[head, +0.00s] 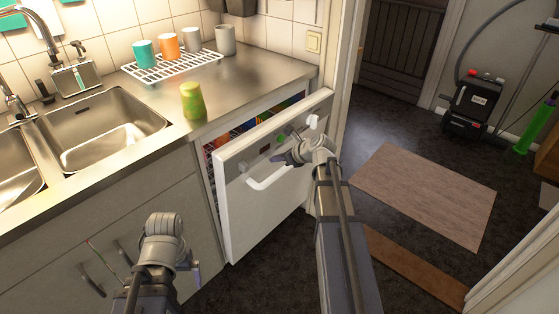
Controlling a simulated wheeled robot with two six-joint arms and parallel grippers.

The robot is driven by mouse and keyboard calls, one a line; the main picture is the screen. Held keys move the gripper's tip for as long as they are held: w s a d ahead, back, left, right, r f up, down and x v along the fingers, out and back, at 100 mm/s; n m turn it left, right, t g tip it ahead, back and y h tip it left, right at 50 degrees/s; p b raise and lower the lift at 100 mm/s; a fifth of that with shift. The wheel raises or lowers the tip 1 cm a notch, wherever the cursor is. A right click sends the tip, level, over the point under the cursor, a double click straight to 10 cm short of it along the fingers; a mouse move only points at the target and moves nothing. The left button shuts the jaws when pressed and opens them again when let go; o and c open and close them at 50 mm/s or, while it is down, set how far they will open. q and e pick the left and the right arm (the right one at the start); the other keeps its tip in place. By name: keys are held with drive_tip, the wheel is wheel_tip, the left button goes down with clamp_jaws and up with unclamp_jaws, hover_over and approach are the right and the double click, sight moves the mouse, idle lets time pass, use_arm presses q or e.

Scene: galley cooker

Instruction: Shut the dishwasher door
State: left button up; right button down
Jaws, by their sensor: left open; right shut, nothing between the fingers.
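The dishwasher door (245,221) is a white panel with a curved white handle (271,180), under the right end of the counter. It stands partly open, tilted out, with a gap along its top and left side. Coloured dishes and a rack (256,119) show in the gap. My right gripper (287,158) is shut and empty at the outer face of the door, near its upper part beside the handle; I cannot tell whether it touches. My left gripper (162,246) is open, low in front of the cabinet left of the door, its fingers mostly hidden by its wrist.
A sink (108,128) and a green-yellow cup (193,101) are on the counter, the cup near the front edge. A white rack (172,67) with several cups stands behind. A doorway frame (339,90) rises right of the dishwasher. A rug (424,195) lies on the floor at right.

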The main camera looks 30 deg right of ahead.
drive_tip(key=w+a+r+p, duration=0.1)
drive_tip(key=w+a, duration=0.1)
drive_tip(key=w, duration=0.4)
drive_tip(key=s, duration=0.2)
drive_tip(key=s+d, duration=0.1)
drive_tip(key=s, duration=0.1)
drive_tip(key=shift+f, duration=0.1)
drive_tip(key=p+v, duration=0.7)
drive_tip(key=v, duration=0.3)
drive_tip(key=shift+r, duration=0.4)
drive_tip(key=shift+w, duration=0.15)
